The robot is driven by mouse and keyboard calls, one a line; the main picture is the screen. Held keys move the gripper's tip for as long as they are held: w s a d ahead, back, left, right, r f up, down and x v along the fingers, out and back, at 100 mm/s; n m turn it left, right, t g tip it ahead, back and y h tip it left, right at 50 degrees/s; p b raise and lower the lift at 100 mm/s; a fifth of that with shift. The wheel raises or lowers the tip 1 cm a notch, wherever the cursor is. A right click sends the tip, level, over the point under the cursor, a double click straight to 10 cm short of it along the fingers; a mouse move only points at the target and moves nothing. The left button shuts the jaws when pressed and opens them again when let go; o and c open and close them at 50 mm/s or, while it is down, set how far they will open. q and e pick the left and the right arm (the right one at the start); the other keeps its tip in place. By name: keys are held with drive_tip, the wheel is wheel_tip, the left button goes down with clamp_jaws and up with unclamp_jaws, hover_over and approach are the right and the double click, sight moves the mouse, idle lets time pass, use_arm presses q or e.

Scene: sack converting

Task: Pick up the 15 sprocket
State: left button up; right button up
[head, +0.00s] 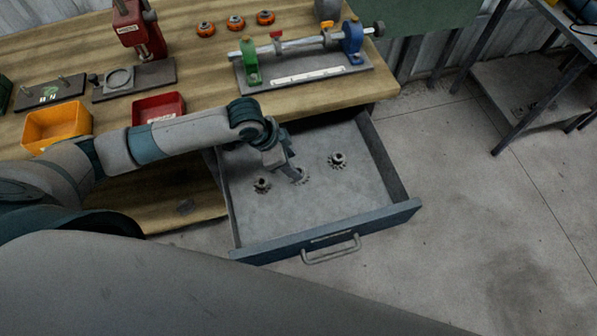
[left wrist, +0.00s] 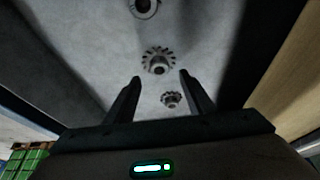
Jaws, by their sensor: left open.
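Three grey toothed sprockets lie flat in a row in the open drawer (head: 310,215): a left one (head: 262,186), a middle one (head: 301,176) and a right one (head: 338,160). No tooth-count mark is readable, so I cannot tell which is the 15 sprocket. My left gripper (head: 288,172) is open and empty, reaching down into the drawer by the middle sprocket and partly covering it. In the left wrist view, a sprocket (left wrist: 158,61) shows just beyond and between the fingertips (left wrist: 160,77). A smaller-looking one (left wrist: 171,99) shows between the fingers. Another (left wrist: 144,7) is cut by the top edge. My right gripper is out of view.
The drawer's walls and its front with a handle (head: 332,251) surround the sprockets. On the wooden bench (head: 205,70) stand an orange bin (head: 57,125), a red bin (head: 158,108), a red press (head: 138,28) and a shaft fixture (head: 305,72). The drawer's front area is bare.

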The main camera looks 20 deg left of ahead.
use_arm(q)
drive_tip(key=shift+p+x, duration=0.55)
drive_tip(key=shift+x, duration=1.65)
drive_tip(key=shift+s+a+f, duration=0.1)
drive_tip(key=shift+s+a, duration=0.05)
drive_tip(key=shift+a, duration=0.05)
clamp_jaws()
